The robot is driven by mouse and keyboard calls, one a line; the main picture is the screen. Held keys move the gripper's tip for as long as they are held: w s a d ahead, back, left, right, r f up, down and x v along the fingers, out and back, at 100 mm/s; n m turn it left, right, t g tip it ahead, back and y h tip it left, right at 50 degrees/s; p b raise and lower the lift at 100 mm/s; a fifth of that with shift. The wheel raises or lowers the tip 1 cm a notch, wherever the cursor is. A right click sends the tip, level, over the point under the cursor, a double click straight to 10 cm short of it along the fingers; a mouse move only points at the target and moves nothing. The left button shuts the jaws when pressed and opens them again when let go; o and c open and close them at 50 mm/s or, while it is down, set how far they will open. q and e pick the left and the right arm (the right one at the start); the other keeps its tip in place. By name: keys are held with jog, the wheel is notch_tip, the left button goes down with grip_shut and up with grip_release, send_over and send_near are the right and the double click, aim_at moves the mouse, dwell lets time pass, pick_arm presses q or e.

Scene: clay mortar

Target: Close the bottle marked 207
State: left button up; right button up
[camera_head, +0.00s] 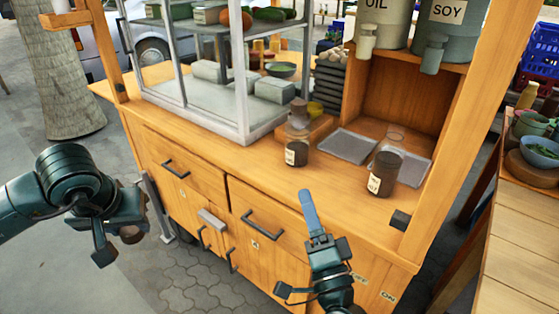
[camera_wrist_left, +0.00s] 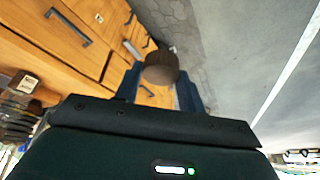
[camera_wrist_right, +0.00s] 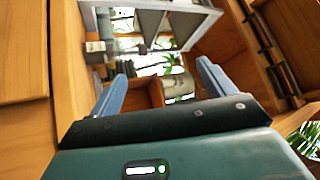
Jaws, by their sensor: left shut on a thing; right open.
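A dark bottle with a pale label and a clear, open-looking glass neck (camera_head: 384,172) stands upright on the right of the wooden counter. A second dark labelled bottle (camera_head: 297,152) stands to its left, with a brown stopper (camera_head: 298,104) on top. The label numbers are too small to read. My left gripper (camera_wrist_left: 160,84) is shut on a round brown stopper (camera_wrist_left: 161,67), out in front of the cabinet and away from both bottles. The stopper also shows in the head view (camera_head: 131,235). My right gripper (camera_wrist_right: 163,84) is open and empty, in front of the counter edge, below the bottles.
A glass display case (camera_head: 215,95) fills the counter's left. Metal trays (camera_head: 348,146) lie behind the bottles. OIL (camera_head: 380,18) and SOY (camera_head: 446,25) containers stand on a shelf above. Wooden posts frame the counter. Drawers with handles (camera_head: 262,224) face me. The front counter strip is clear.

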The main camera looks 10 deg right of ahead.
jog(key=shift+o, duration=0.4)
jog(key=w+d+r+m+h, duration=0.1)
jog(key=d+r+m+h, duration=0.1)
jog(key=m+h, duration=0.4)
jog(key=w+d+r+m+h+b, duration=0.1)
jog(key=d+m+h, duration=0.3)
jog(key=m, duration=0.5)
jog(key=shift+w+d+r+m+g+h, duration=0.15)
jog(key=shift+w+r+m+g+h, duration=0.2)
jog(key=shift+w+r+h, duration=0.55)
pick_arm(q)
jog(key=w+d+r+b, duration=0.1)
jog(key=w+r, duration=0.3)
jog(key=w, duration=0.5)
jog(key=shift+d+r+b, duration=0.35)
jog(key=shift+d, duration=0.4)
pick_arm(e)
jog(key=w+d+f+m+g+h, duration=0.1)
jog(key=d+f+m+g+h, duration=0.1)
jog(key=m+g, duration=0.4)
jog(key=w+d+f+m+g+h, duration=0.1)
jog(key=d+m+g+h, duration=0.2)
jog(key=m+g, duration=0.4)
jog(key=shift+w+d+f+m, duration=0.35)
jog(key=shift+d+f+m, duration=0.1)
jog(key=shift+m, duration=2.4)
pick_arm(q)
jog(key=shift+r, duration=0.1)
pick_arm(e)
jog(key=shift+r, duration=0.1)
